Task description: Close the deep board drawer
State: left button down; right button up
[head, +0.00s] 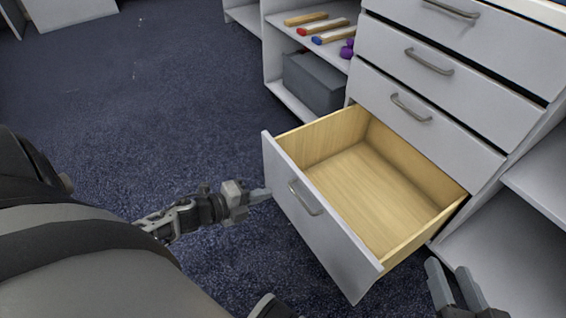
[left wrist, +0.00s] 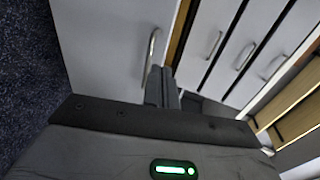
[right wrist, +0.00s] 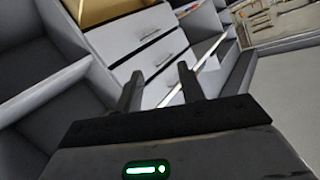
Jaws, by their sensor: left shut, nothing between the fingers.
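The deep board drawer (head: 300,212) is the lowest in the grey cabinet and is pulled far out. Its pale wood inside (head: 370,195) is empty. Its grey front carries a bar handle (head: 305,198). My left gripper (head: 263,194) is shut and empty, with its tips at the left part of the drawer front; I cannot tell whether they touch. In the left wrist view, the shut fingers (left wrist: 161,88) are close to the drawer front (left wrist: 105,45) and its handle (left wrist: 152,48). My right gripper (head: 455,288) is open and empty, right of the drawer.
Several drawers above, such as the one with the handle (head: 411,108), are shut. Shelves at the left hold a grey box (head: 315,82) and several wooden-handled items (head: 331,36). Open shelving (head: 530,245) stands at the right. The dark carpet (head: 170,100) left of the drawer is clear.

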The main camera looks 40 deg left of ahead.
aim_at(302, 183)
pick_arm(q)
jog(key=b+x, duration=0.2)
jog(key=x, duration=0.6)
jog(key=shift+w, duration=0.15)
jog(key=shift+w+d, duration=0.25)
jog(key=shift+w, duration=0.15)
pick_arm(e)
jog(key=shift+a+r+m+t+y, duration=0.4)
jog(key=shift+r+m+y, duration=0.1)
pick_arm(q)
jog(key=shift+w, duration=0.1)
